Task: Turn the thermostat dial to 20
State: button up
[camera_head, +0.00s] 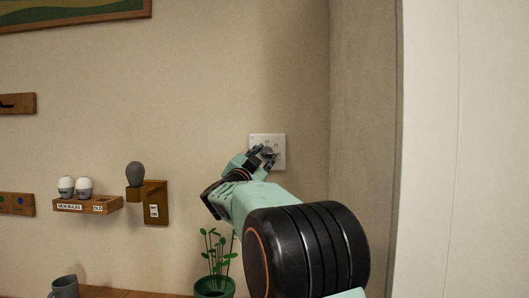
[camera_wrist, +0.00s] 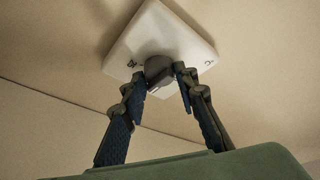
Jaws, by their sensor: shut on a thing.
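The thermostat is a white square plate (camera_head: 279,141) on the wall, right of centre in the head view. It also fills the upper middle of the wrist view (camera_wrist: 178,42), turned at an angle. Its dark grey round dial (camera_wrist: 158,69) stands out from the plate, with small marks around it. My gripper (camera_head: 266,155) is at the plate, its fingers shut on the dial. In the wrist view my gripper (camera_wrist: 163,80) has a fingertip on each side of the dial. The numbers are too small to read, and the fingers hide part of the dial.
A wooden shelf (camera_head: 75,205) with two white bulbs and a wooden holder (camera_head: 154,203) with a dark bulb are on the wall at left. A green potted plant (camera_head: 214,286) stands below my arm, and a grey mug (camera_head: 65,287) at lower left. A wall corner is at right.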

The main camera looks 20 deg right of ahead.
jog(key=shift+r+m+g+p, duration=0.1)
jog(key=shift+m+g+p, duration=0.25)
jog(key=shift+m, duration=0.35)
jog(key=o, duration=1.2)
jog(key=shift+c, duration=0.2)
jog(key=v, duration=1.2)
jog(key=shift+w+a, duration=0.15)
jog(key=shift+a, duration=0.05)
